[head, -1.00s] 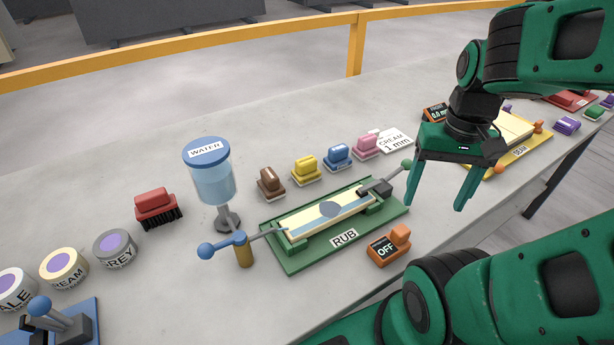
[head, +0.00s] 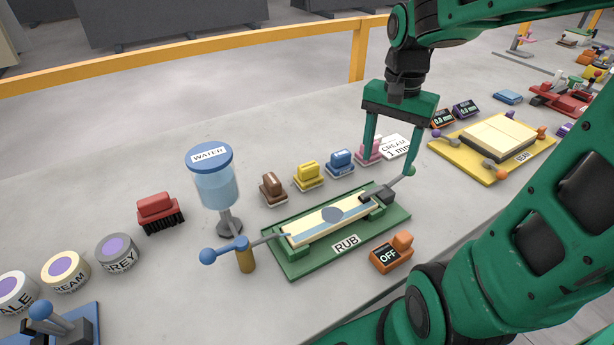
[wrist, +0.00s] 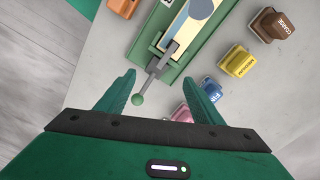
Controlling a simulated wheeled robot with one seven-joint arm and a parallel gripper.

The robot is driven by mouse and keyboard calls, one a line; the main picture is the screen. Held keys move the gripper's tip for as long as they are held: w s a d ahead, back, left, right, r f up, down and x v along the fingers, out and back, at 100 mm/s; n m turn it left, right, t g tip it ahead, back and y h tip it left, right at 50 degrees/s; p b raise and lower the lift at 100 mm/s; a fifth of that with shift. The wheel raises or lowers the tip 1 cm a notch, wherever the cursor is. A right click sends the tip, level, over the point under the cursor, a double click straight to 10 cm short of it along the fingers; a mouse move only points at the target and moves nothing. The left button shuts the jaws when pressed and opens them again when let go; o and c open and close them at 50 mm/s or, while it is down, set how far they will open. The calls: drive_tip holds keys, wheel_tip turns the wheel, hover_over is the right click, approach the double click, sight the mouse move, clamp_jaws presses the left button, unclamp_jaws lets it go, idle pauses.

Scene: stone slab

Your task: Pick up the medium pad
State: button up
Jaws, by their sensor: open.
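The medium pad is the yellow block (head: 308,176) in the row of pads behind the green RUB fixture; its MEDIUM label shows in the wrist view (wrist: 237,62). It stands upright on the slab between the brown pad (head: 273,188) and the blue pad (head: 341,162). My gripper (head: 390,164) is open and empty, above the right end of the row, to the right of the yellow pad. One finger overlaps the pink pad (head: 367,151) in the head view; I cannot tell whether they touch. In the wrist view the yellow pad is beyond the right finger.
The green RUB fixture (head: 380,228) with its clamp lever lies in front of the pads. A water dispenser (head: 214,186) and a red brush (head: 158,210) stand to the left. An orange OFF switch (head: 390,253) is in front; a yellow fixture (head: 450,150) is at right.

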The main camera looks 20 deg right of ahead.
sight(309, 165)
drive_tip(key=w+a+m, duration=0.1)
drive_tip(key=w+a, duration=0.2)
drive_tip(key=w, duration=0.1)
drive_tip(key=w+a+m+y, duration=0.1)
drive_tip(key=w+a+m, duration=0.1)
drive_tip(key=w+a, duration=0.2)
drive_tip(key=w+a+m, duration=0.2)
drive_tip(key=w+a, duration=0.1)
drive_tip(key=w, duration=0.2)
drive_tip(key=shift+w+a+f+y, duration=0.15)
drive_tip(key=shift+a+y, duration=0.1)
drive_tip(key=shift+y, duration=0.05)
drive_tip(key=shift+w+a+f, duration=0.15)
drive_tip(key=shift+a+f, duration=0.05)
drive_tip(key=f, duration=0.3)
drive_tip(key=a+f, duration=0.1)
drive_tip(key=f, duration=0.6)
drive_tip(key=shift+s+a+f, duration=0.15)
drive_tip(key=shift+s+a, duration=0.1)
drive_tip(key=shift+a, duration=0.1)
drive_tip(key=c, duration=1.2)
